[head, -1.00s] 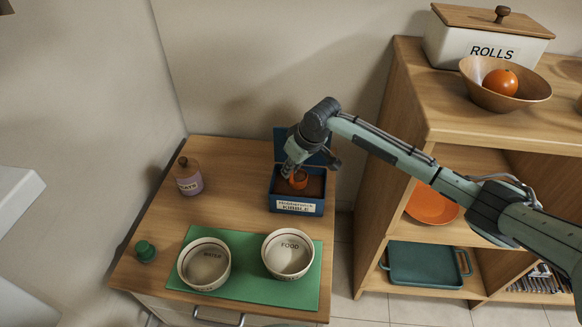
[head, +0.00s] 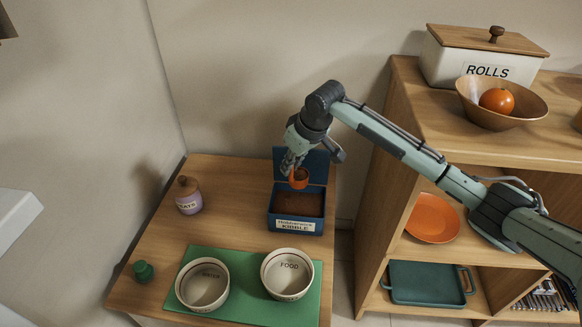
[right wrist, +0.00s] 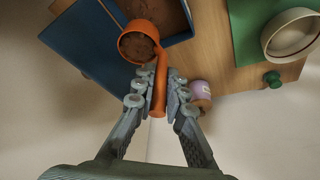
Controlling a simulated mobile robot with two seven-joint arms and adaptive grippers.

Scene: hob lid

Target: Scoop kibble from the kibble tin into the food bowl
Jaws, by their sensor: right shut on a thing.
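My right gripper (head: 291,163) is shut on the handle of an orange scoop (head: 299,179), above the back of the kibble tin. In the right wrist view the scoop (right wrist: 140,46) has brown kibble in its cup, and its handle lies between the fingers (right wrist: 158,95). The blue kibble tin (head: 295,225) stands open on the wooden counter, its lid raised at the back and brown kibble inside. The white food bowl (head: 288,285) stands on a green mat (head: 240,297) in front of the tin; I see no kibble in it. My left gripper is not in view.
The water bowl (head: 203,297) stands left of the food bowl on the mat. A treats jar (head: 188,198) and a small green object (head: 143,271) stand at the left of the counter. A wooden shelf unit (head: 385,190) rises on the right, below my right arm.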

